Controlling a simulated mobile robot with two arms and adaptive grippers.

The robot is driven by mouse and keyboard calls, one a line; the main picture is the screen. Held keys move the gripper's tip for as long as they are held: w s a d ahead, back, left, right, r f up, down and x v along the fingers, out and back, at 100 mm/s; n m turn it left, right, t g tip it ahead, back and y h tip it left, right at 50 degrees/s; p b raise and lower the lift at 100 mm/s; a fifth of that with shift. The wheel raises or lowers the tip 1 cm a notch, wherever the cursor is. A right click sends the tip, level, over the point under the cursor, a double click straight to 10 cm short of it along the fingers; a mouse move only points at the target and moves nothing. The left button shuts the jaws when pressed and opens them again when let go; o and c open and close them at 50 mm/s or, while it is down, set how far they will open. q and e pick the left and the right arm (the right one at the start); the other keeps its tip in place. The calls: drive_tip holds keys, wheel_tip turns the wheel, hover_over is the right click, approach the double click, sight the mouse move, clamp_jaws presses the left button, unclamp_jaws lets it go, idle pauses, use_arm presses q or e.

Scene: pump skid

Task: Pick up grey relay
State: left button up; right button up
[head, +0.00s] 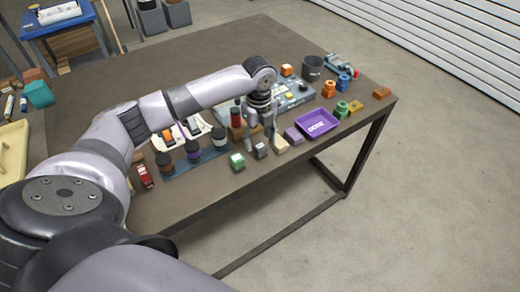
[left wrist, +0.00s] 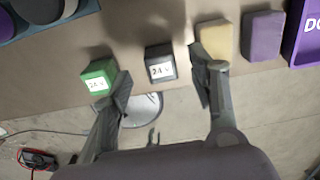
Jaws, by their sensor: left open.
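The grey relay (head: 261,151) is a small dark grey block near the table's front edge, between a green relay (head: 237,160) and a beige block (head: 281,145). In the left wrist view the grey relay (left wrist: 160,64) shows a white label reading about "24". My left gripper (head: 262,140) points down close to the grey relay; it is open and empty. In the left wrist view its fingertips (left wrist: 165,76) spread wide, one near the green relay (left wrist: 98,76) and one over the beige block (left wrist: 214,40). Whether they touch these is unclear. My right gripper is not in view.
A purple block (head: 293,135) and a purple tray (head: 317,125) stand to the right. A blue mat (head: 205,165) with several dark cylinders lies to the left. A grey panel (head: 296,102) lies behind.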

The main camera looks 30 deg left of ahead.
sight(260, 146)
use_arm(q)
wheel_tip(260, 146, down, 5)
drive_tip(key=shift+d+r+p, duration=0.15)
drive_tip(key=shift+r+p, duration=0.05)
drive_tip(key=shift+p, duration=0.2)
drive_tip(key=c, duration=1.1)
